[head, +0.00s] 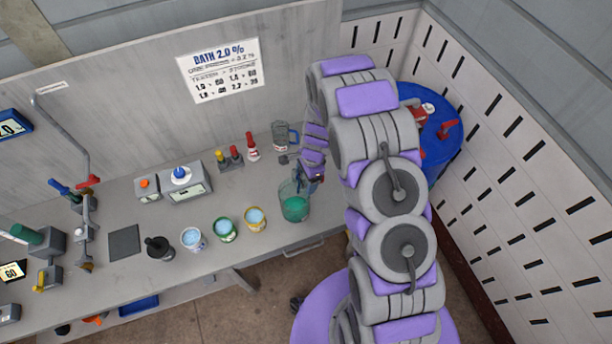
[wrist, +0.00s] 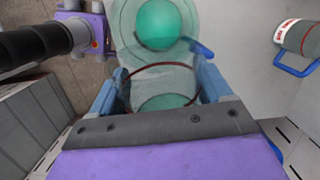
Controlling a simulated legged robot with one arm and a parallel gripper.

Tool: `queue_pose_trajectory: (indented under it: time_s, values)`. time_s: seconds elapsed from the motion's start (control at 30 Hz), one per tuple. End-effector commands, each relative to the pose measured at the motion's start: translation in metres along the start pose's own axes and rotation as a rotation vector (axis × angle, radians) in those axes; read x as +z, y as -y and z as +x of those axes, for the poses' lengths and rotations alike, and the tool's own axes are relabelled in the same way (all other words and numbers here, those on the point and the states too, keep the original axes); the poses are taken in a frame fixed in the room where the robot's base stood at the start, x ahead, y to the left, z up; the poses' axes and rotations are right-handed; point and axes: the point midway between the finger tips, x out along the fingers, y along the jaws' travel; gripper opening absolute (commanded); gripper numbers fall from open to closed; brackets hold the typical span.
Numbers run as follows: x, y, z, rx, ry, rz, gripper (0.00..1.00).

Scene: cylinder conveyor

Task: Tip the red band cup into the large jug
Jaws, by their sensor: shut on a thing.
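The large jug (head: 295,207) is clear with green liquid in it and stands near the bench's front edge. In the wrist view its green liquid (wrist: 160,22) shows beyond the held cup. My gripper (head: 310,180) is at the jug's upper right; in the wrist view its blue fingers (wrist: 160,88) are shut on a clear cup with a thin red band (wrist: 123,82). Green shows low in or through this cup; I cannot tell which. The cup appears over or against the jug; its exact tilt is unclear. In the head view I cannot make the cup out.
A yellow cup (head: 255,219), a green cup (head: 226,230) and a white cup (head: 193,239) stand left of the jug. A blue-handled glass (head: 281,136) stands behind it. A blue drum (head: 445,135) stands at the right.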

Motion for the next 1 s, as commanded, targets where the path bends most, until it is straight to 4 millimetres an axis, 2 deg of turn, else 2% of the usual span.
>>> queue_pose_trajectory:
  time_s: [0.67, 1.0]
  values:
    - [0.0063, -0.0003, -0.0074, 0.0, -0.169, -0.006, 0.24]
    - [0.0051, -0.0004, -0.0059, 0.0, -0.162, -0.001, 0.24]
